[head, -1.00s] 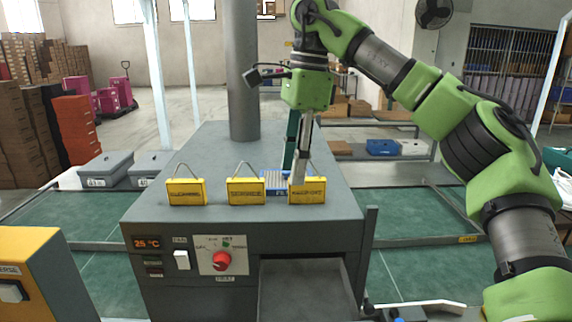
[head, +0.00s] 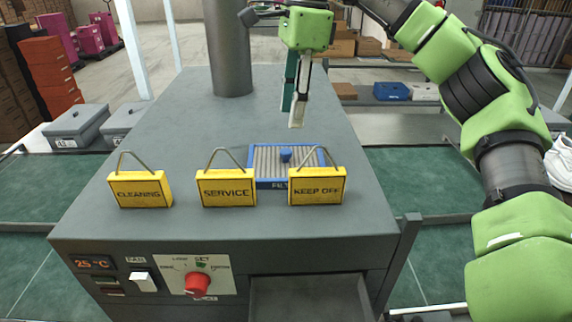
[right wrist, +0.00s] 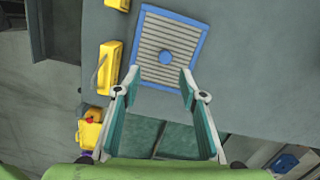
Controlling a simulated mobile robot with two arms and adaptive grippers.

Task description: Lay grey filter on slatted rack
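The filter (head: 268,160) has a blue frame, grey pleats and a blue knob. It lies flat on top of the grey machine (head: 150,115), behind the yellow signs. It also shows in the right wrist view (right wrist: 145,48). My right gripper (head: 292,116) points down above the machine top, close behind the filter in the picture. In the right wrist view its fingers (right wrist: 160,78) are spread and empty, with the filter beyond them. My left gripper is out of view. I cannot clearly make out a slatted rack; a low shelf stands behind at the right.
Yellow signs reading CLEANING (head: 140,190), SERVICE (head: 226,190) and KEEP OFF (head: 317,187) stand along the machine's front edge. A grey column (head: 229,50) rises behind. The low shelf (head: 375,125) carries a blue bin (head: 391,91) and a white one. Grey boxes (head: 75,125) sit at left.

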